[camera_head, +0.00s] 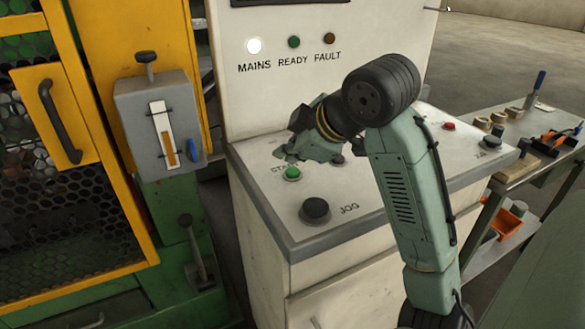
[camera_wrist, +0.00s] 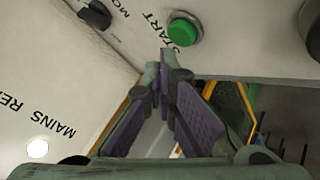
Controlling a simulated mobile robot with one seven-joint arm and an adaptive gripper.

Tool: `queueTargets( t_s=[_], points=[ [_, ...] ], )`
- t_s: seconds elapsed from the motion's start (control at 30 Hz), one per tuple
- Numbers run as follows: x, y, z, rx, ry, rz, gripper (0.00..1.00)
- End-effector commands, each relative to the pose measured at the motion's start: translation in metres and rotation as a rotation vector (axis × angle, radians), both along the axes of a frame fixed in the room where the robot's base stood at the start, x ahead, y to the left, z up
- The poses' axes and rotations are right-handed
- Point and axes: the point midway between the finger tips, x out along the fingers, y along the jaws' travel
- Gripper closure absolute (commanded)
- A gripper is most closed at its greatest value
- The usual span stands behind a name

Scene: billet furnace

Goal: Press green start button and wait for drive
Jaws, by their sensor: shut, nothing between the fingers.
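The green start button (camera_head: 292,173) sits on the sloped top of the control console (camera_head: 262,205), near its left edge. In the wrist view the green button (camera_wrist: 183,30) is at the top, beside the word START. My gripper (camera_head: 284,156) is shut and empty, above and just behind the button in the head view. In the wrist view its fingertips (camera_wrist: 164,58) are closed together close to the button; I cannot tell whether they touch the panel. The white MAINS lamp (camera_head: 254,46) is lit. The READY lamp (camera_head: 294,42) is dull green and the FAULT lamp (camera_head: 329,38) dull red.
A black JOG knob (camera_head: 315,210) stands in front of the green button. A red button (camera_head: 449,126) is on the console's right. A yellow and green machine with a mesh door (camera_head: 70,180) is at left. A tool bench (camera_head: 545,140) stands at right.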

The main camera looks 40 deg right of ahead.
Motion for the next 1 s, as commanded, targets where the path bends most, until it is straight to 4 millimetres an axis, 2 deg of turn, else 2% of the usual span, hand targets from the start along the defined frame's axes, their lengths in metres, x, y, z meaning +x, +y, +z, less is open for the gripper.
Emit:
queueTargets(
  t_s=[0.47, 1.0],
  points=[
    [0.0, 0.0, 0.048, 0.0, 0.0, 0.0, 1.0],
    [0.0, 0.0, 0.048, 0.0, 0.0, 0.0, 1.0]
  ],
)
